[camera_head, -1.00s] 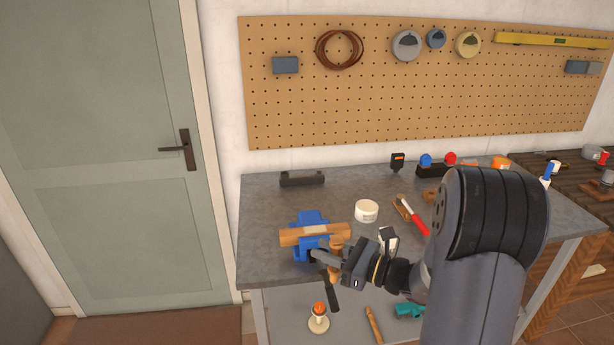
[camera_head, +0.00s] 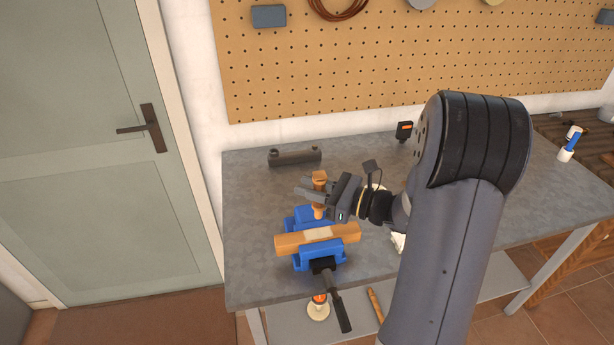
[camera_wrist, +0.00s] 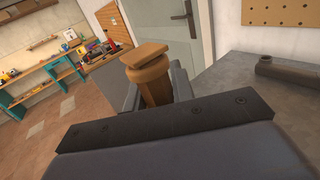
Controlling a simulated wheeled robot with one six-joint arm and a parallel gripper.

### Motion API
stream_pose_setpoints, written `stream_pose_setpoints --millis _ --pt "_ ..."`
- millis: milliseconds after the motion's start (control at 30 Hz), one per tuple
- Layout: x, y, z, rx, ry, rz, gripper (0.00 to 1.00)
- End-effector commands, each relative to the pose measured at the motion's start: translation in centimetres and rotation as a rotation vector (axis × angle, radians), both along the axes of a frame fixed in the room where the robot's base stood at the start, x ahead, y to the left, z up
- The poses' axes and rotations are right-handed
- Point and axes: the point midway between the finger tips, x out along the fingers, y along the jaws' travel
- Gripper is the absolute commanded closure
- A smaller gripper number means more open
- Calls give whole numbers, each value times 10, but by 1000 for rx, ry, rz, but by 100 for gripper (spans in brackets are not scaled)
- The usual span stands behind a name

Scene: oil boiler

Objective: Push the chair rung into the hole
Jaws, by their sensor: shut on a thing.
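The chair rung (camera_head: 319,179) is a short orange-brown wooden piece with a wider top, held upright. My gripper (camera_head: 310,192) is shut on it; the rung also shows between the fingers in the wrist view (camera_wrist: 152,78). The rung is just behind and above a blue vise (camera_head: 305,260). The vise holds a long wooden bar (camera_head: 345,234) lying level, with a pale patch (camera_head: 318,234) on its middle. The rung's lower end is close to the vise's back; I cannot tell whether it touches. No hole is clearly visible in the bar.
The grey workbench (camera_head: 255,200) has free room left of the vise. A dark cylinder (camera_head: 294,157) lies at the back, and a black device (camera_head: 404,131) stands farther right. The vise's black handle (camera_head: 338,305) sticks out in front. A pegboard (camera_head: 400,70) hangs behind.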

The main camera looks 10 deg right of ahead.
Motion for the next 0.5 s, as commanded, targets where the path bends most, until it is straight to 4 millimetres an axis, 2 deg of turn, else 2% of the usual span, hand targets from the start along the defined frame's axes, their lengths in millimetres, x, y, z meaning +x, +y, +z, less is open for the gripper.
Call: stream_pose_setpoints --millis 300,500 --pt "0 0 -1 -2 0 -1 100" --pt "0 0 -11 -3 1 -1 100"
